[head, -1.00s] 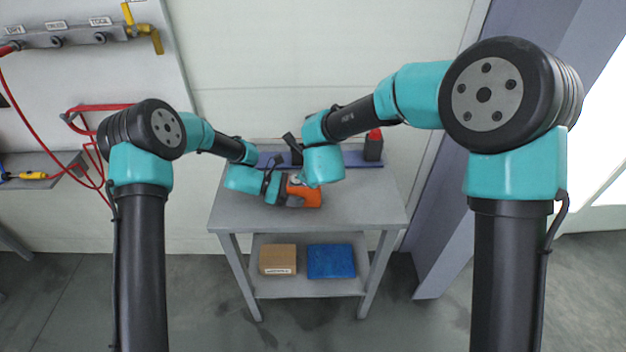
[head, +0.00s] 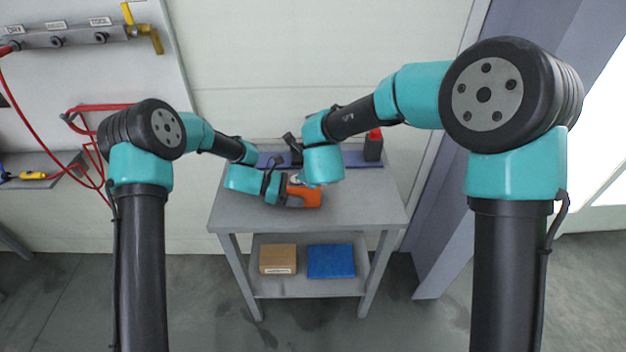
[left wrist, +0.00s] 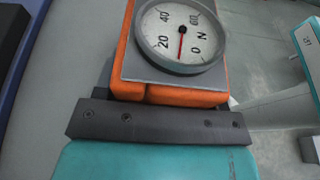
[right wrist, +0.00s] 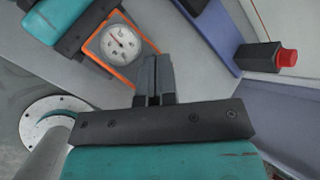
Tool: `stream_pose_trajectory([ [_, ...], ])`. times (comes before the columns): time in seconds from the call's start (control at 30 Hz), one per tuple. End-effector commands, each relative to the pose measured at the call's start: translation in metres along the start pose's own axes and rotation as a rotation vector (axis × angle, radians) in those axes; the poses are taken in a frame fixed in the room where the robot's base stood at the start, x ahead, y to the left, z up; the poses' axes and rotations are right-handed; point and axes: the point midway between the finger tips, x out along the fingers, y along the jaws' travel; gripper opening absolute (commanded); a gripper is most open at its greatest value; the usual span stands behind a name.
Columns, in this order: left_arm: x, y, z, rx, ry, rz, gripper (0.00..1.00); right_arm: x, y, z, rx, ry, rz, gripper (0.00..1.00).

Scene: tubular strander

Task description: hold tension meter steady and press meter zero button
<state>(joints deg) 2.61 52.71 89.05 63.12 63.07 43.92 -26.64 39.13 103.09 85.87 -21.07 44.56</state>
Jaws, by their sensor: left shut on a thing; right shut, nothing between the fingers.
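The orange tension meter (head: 304,197) is at the table's middle, held at its left side by my left gripper (head: 284,190). In the left wrist view the meter (left wrist: 170,92) shows a round white dial marked in N, with a red needle. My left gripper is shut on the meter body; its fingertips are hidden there. My right gripper (right wrist: 153,78) is shut and empty. In the right wrist view its fingers are beside the meter (right wrist: 120,43), near its right edge; contact cannot be told. In the head view my right wrist hides these fingers. I cannot make out the zero button.
The grey table (head: 355,210) has free room in front and at right. A dark block with a red top (head: 373,145) stands at the back right on a blue strip (head: 350,160). A cardboard box (head: 278,259) and a blue bin (head: 331,261) sit on the lower shelf.

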Motion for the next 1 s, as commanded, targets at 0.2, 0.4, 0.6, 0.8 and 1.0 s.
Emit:
stream_pose_trajectory([
  [0.2,-0.0001,0.0001,0.0004,0.000,0.000,0.000,0.51,0.0000,0.0000,0.0000,0.000,0.000,0.000,0.00],
  [0.4,-0.0001,0.0001,0.0004,0.000,-0.001,0.000,0.51,0.0014,0.0012,-0.0010,0.000,0.001,0.001,0.00],
  [0.6,-0.0001,0.0001,0.0004,0.000,-0.001,0.000,0.51,0.0054,0.0043,-0.0041,0.000,0.001,0.001,0.00],
  [0.8,-0.0001,0.0001,0.0004,0.000,0.000,0.000,0.51,0.0059,0.0044,-0.0044,0.000,0.000,0.000,0.00],
  [1.0,-0.0001,0.0001,0.0004,0.000,0.000,0.000,0.51,0.0060,0.0045,-0.0045,0.000,0.000,0.000,0.00],
])
